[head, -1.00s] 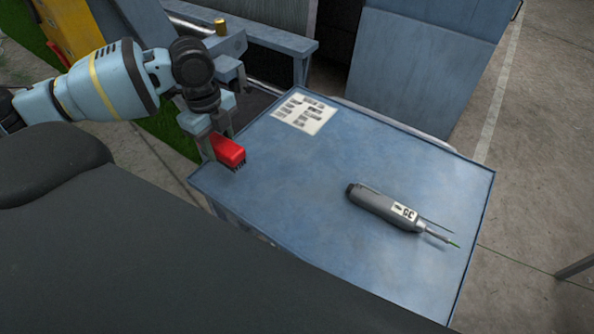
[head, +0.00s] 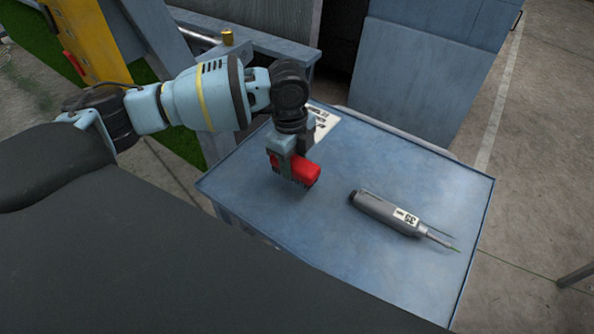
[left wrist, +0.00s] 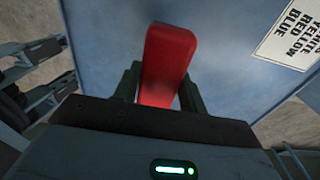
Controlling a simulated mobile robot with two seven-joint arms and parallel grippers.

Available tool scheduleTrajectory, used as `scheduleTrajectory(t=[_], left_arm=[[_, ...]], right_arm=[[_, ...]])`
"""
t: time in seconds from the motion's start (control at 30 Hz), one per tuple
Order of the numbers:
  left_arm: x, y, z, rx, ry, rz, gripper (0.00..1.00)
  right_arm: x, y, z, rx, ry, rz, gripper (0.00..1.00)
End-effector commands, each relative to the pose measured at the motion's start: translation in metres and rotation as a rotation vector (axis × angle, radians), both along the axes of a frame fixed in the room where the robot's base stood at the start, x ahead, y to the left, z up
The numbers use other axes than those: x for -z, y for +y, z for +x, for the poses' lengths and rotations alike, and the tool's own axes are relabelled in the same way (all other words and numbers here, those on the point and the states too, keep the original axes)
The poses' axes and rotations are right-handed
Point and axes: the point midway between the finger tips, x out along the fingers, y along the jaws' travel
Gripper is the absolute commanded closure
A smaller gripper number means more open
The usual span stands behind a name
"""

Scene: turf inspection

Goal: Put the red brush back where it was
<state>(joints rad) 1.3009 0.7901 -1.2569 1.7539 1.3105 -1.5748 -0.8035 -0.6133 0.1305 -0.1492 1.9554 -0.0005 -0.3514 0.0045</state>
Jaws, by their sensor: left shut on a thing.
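The red brush (head: 306,171) has a red block body with dark bristles pointing down. My left gripper (head: 292,165) is shut on it and holds it over the left-middle part of the blue table (head: 250,205). I cannot tell whether the bristles touch the table. In the left wrist view the red brush (left wrist: 167,60) sits between the two dark fingers of my left gripper (left wrist: 160,85). My right gripper is not in view.
A grey handheld probe (head: 388,212) with a thin tip lies on the table's right half. A white printed label (head: 326,120), partly hidden by my arm, lies at the back; its colour words show in the wrist view (left wrist: 296,32). The table's front middle is clear.

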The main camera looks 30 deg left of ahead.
Motion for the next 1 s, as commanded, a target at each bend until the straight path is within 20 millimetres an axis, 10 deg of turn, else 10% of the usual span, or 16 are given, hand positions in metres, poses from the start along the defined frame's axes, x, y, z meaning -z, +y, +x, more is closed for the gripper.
scheduleTrajectory(t=[0.73,0.8,1.0], left_arm=[[0.037,-0.008,0.002,0.001,0.000,0.000,0.78],[0.037,-0.008,0.002,0.001,0.000,0.000,0.49],[0.037,-0.008,0.002,0.001,0.000,0.000,0.37]], right_arm=[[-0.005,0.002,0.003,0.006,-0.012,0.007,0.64],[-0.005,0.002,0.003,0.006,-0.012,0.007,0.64],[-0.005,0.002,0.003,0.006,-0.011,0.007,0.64]])
